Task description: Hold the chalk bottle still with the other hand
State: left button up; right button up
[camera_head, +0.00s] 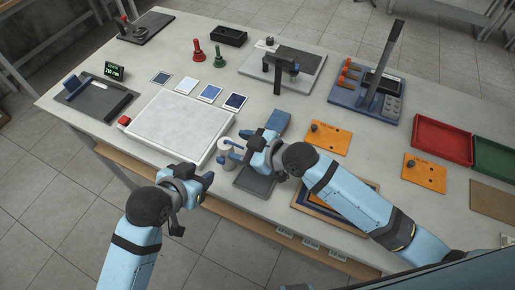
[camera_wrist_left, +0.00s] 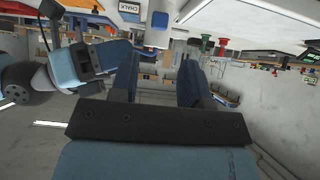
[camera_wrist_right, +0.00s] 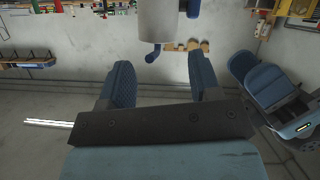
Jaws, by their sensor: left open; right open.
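The chalk bottle (camera_head: 228,158) is a pale grey cylinder with blue parts, upright near the table's front edge, beside the white board's right corner. My right gripper (camera_head: 244,148) is open just to its right. In the right wrist view, the bottle (camera_wrist_right: 160,20) lies ahead of the open fingers (camera_wrist_right: 160,78), with no finger visibly closed on it. My left gripper (camera_head: 203,188) is open and empty, in front of the table edge to the bottle's lower left. In the left wrist view, a white label reading CHALK (camera_wrist_left: 137,7) shows at the top, beyond the open fingers (camera_wrist_left: 160,65).
A large white board (camera_head: 182,127) lies left of the bottle. A dark tray (camera_head: 254,183) lies under my right gripper, and a blue block (camera_head: 278,121) is behind it. An orange plate (camera_head: 328,139) is to the right. The floor in front of the table is clear.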

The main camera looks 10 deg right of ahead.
aim_at(225, 144)
jog(key=shift+x, duration=1.95)
jog(key=shift+c, duration=0.4)
jog(key=c, duration=0.6)
pick_arm(q)
grip_shut()
pick_arm(e)
jog(key=shift+c, duration=0.2)
jog(key=shift+f, duration=0.1)
